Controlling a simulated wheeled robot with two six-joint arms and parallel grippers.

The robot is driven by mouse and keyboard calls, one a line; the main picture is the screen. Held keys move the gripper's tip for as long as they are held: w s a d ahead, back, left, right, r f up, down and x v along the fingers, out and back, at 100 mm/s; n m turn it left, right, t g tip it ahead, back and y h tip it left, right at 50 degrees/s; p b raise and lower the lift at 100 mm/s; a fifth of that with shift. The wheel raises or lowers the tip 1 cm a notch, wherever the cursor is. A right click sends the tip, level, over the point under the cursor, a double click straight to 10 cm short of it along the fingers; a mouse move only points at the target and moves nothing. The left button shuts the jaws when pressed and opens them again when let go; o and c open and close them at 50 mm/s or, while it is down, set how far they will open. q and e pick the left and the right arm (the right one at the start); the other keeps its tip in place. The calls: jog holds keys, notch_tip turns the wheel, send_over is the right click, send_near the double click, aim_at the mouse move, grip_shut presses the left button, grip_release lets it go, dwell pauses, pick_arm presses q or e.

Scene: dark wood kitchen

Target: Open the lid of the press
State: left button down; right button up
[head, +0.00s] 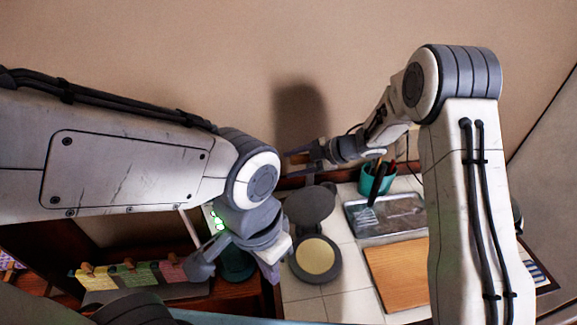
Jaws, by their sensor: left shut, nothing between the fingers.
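The press (316,258) stands on the white tiled counter at the middle of the head view. Its round dark grey lid (310,204) is raised and leans back behind the base, away from the pale yellow disc in the base. My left gripper (273,268) is just left of the base, with its fingers shut and nothing between them. I cannot tell whether it touches the press. My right gripper (300,155) is above and behind the lid, near the wall, apart from the press.
A teal utensil holder (375,182) stands right of the lid. A metal tray (405,222) with a spatula and a wooden board (395,268) lie further right. A dark teal container (235,265) and colourful packets (130,275) are at left. Bare tiles lie in front of the press.

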aim_at(308, 155)
jog(key=b+v, duration=0.1)
jog(key=v, duration=0.7)
jog(key=shift+r+b, duration=0.1)
jog(key=shift+b, duration=0.3)
jog(key=w+a+r+m+t+h+b, duration=0.1)
jog(key=t, duration=0.1)
jog(key=w+a+r+m+t+h+b, duration=0.1)
jog(key=m, duration=0.1)
jog(key=shift+w+a+r+t, duration=0.15)
jog(key=shift+w+a+t, duration=0.05)
jog(key=shift+a+t, duration=0.2)
jog(key=m+h, duration=0.1)
jog(key=s+m+t+h+b, duration=0.1)
jog(key=m, duration=0.1)
jog(key=s+m+t+h+b, duration=0.1)
jog(key=shift+d+r+m, duration=0.15)
jog(key=shift+r+m, duration=0.15)
jog(key=shift+r, duration=0.1)
jog(key=s+d+f+m+g+h+b, duration=0.1)
jog(key=s+f+m+g, duration=0.2)
jog(key=s, duration=0.8)
jog(key=s+d+f+m+g+h+b, duration=0.1)
jog(key=s+f+m+g+h+b, duration=0.1)
jog(key=s, duration=0.9)
jog(key=s+d+f+m+g+h+b, duration=0.1)
jog(key=s+d+f+m+g, duration=0.1)
jog(key=s, duration=0.9)
jog(key=shift+s+f+m+g+h+b, duration=0.3)
jog(key=shift+s+f+m+g, duration=0.1)
jog(key=shift+f+m+g, duration=0.55)
